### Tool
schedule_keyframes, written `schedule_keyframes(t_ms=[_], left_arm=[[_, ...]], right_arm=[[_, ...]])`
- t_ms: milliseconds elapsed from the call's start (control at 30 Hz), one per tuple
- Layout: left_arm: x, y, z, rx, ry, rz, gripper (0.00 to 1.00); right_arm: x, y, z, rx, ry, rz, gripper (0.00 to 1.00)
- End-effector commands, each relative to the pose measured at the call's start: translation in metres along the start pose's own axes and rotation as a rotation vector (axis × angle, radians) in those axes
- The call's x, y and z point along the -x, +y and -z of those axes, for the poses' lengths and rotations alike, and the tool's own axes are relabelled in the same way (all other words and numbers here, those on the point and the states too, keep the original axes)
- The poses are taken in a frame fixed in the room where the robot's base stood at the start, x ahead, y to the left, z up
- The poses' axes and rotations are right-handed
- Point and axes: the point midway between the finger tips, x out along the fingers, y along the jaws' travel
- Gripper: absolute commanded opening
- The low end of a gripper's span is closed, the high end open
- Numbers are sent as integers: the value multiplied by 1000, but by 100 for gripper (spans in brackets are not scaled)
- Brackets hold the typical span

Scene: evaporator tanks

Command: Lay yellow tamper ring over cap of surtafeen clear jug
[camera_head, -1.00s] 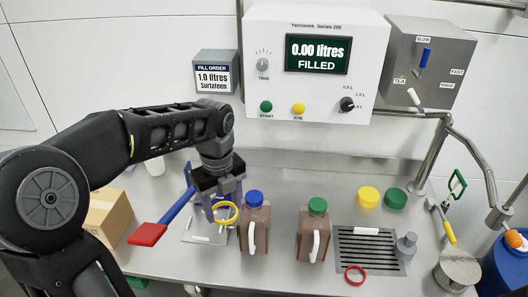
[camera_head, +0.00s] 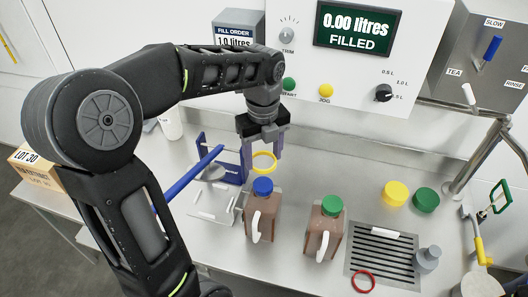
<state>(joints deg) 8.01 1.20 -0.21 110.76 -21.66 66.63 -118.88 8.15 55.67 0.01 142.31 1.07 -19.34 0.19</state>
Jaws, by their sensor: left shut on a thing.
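My left gripper (camera_head: 263,153) is shut on the yellow tamper ring (camera_head: 265,153). It holds the ring roughly level, above and just behind the blue cap (camera_head: 262,186) of a brown-looking jug (camera_head: 263,219). The ring appears apart from the cap and not around it. A second brown-looking jug (camera_head: 324,232) with a green cap (camera_head: 331,205) stands to the right. Both jugs are upright with white handles facing front. I cannot read a label that says which jug is surtafeen clear. My right gripper is not in view.
A red ring (camera_head: 363,281) lies by the drain grate (camera_head: 362,262). Yellow (camera_head: 395,193) and green (camera_head: 426,200) caps sit at right. The filling machine (camera_head: 350,60) stands behind. The counter between jugs is clear.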

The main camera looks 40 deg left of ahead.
Motion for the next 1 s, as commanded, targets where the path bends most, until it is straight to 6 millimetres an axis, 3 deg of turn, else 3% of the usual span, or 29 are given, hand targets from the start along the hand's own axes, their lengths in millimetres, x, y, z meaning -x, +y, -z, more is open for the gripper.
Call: schedule_keyframes(t_ms=[600,1000], left_arm=[[-45,0,0,0,0,0,22],[-48,0,0,0,0,0,22]], right_arm=[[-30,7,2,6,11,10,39],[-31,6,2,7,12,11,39]])
